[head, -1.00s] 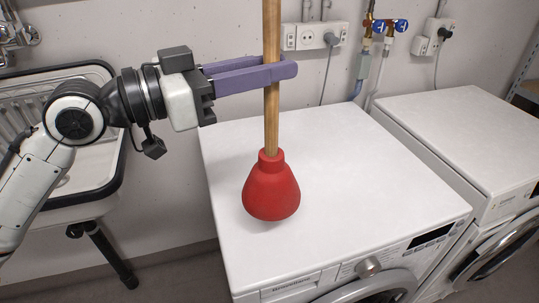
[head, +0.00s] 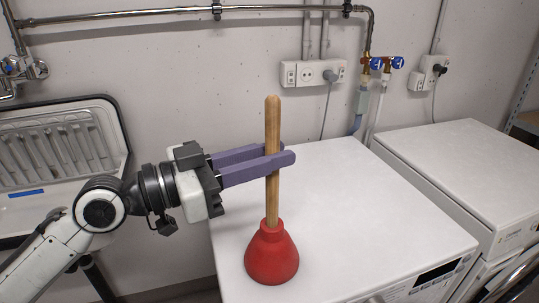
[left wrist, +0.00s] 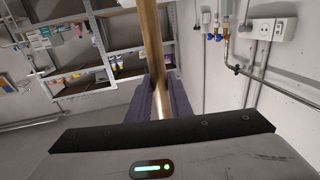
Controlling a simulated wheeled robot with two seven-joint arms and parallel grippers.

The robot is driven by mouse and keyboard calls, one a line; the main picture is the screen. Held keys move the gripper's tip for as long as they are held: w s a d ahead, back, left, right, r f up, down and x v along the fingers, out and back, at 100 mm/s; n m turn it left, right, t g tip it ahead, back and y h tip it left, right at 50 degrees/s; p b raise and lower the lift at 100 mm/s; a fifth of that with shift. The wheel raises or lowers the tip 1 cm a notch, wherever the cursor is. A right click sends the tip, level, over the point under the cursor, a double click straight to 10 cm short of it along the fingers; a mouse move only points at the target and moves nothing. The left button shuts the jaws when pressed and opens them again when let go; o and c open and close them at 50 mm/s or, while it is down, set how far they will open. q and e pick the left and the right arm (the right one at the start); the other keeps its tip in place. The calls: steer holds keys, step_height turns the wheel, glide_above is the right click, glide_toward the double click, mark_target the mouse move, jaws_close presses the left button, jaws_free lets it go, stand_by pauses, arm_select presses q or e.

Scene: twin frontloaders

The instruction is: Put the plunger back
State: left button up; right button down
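The plunger has a red rubber cup (head: 271,254) and a wooden handle (head: 272,125). It is upright over the near left part of the white top of the left frontloader (head: 345,205). I cannot tell whether the cup touches that top. My left gripper (head: 278,160) comes in from the left, with its purple fingers shut on the handle above the cup. The left wrist view shows the handle (left wrist: 152,45) between the fingers; the cup is hidden there. My right gripper is not in view.
A second frontloader (head: 465,170) stands to the right. A sink (head: 60,150) is at the left. Outlets (head: 312,73), taps and a pipe (head: 180,14) are on the back wall. The left wrist view shows shelves (left wrist: 90,85) with several items. Most of the machine top is clear.

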arm_select(q)
steer(key=o, duration=0.4)
steer(key=shift+c, duration=0.2)
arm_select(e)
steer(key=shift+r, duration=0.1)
arm_select(q)
steer(key=shift+r, duration=0.15)
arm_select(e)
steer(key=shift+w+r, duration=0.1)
